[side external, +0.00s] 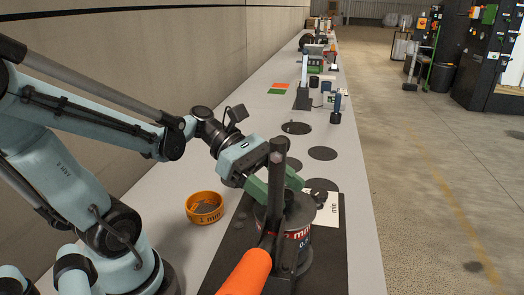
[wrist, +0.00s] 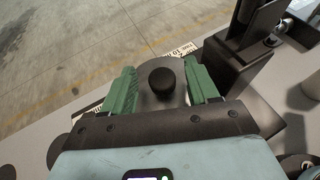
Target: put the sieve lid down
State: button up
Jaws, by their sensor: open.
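The sieve lid is a grey disc with a black round knob (wrist: 161,80), seen between my fingers in the wrist view. In the side view it appears on top of a can-like sieve stack (side external: 301,240) with a red and dark "mm" label, partly hidden by a dark post. My gripper (side external: 275,184) has green fingers and is open above the stack. In the wrist view my gripper (wrist: 162,82) has one finger on each side of the knob, with gaps. Exact contact between lid and stack is hidden.
An orange "1 mm" bowl (side external: 205,207) holds grey material, left of the dark mat (side external: 222,262). A dark upright post (side external: 277,185) and orange handle (side external: 246,271) stand close in front. Dark discs (side external: 296,127) and a white card (side external: 328,207) lie beyond.

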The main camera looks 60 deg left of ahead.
jog(key=v, duration=1)
jog(key=shift+a, duration=0.35)
jog(key=shift+s+r, duration=0.1)
jog(key=x, duration=1.2)
jog(key=shift+d, duration=0.1)
